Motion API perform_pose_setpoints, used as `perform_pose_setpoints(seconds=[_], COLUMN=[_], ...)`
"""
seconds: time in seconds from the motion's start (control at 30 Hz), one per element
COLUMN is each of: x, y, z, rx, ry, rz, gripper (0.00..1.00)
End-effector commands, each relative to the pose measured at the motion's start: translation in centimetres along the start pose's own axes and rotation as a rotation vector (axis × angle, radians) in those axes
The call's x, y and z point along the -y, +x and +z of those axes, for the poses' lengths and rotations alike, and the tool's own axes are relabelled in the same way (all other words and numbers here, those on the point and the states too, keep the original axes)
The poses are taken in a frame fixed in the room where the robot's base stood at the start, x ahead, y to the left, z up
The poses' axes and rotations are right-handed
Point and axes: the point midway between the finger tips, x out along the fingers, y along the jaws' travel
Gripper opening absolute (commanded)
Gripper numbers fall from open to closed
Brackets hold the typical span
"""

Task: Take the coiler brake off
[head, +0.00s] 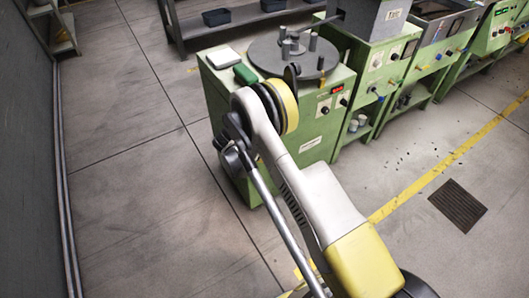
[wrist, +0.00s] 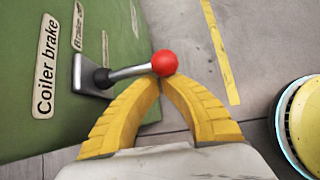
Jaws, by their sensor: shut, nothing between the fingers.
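In the wrist view, the brake lever has a red ball knob (wrist: 164,63) on a metal rod (wrist: 130,72). The rod comes out of a dark mount on the green machine side (wrist: 30,20) and points right. A plate reading "Coiler brake" (wrist: 46,66) is left of the mount. My gripper (wrist: 160,84) has its yellow fingers shut, with the tips together at the knob's lower edge in the picture. I cannot tell whether they touch it. In the head view, the green coiler cabinet (head: 325,131) stands beyond my arm, which hides the lever and the gripper.
The coiler's round grey table (head: 262,57) carries several upright posts. More green machines (head: 370,45) stand to the right. A dark shelf (head: 180,38) is behind. Open floor (head: 130,190) lies to the left, and a floor grate (head: 458,205) to the right.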

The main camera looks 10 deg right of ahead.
Motion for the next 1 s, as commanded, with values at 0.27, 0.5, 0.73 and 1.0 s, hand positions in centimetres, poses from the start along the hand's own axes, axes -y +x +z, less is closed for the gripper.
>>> perform_pose_setpoints(seconds=[0.27, 0.5, 0.73, 1.0], x=[0.0, -0.1, -0.1, -0.1], y=[-1.1, -1.7, -1.8, -1.8], z=[1.0, 1.5, 1.6, 1.6], rx=[0.000, 0.000, 0.000, 0.000], ry=[0.002, 0.003, 0.003, 0.003], rz=[0.001, 0.002, 0.002, 0.003], gripper=[0.00, 0.00, 0.00, 0.00])
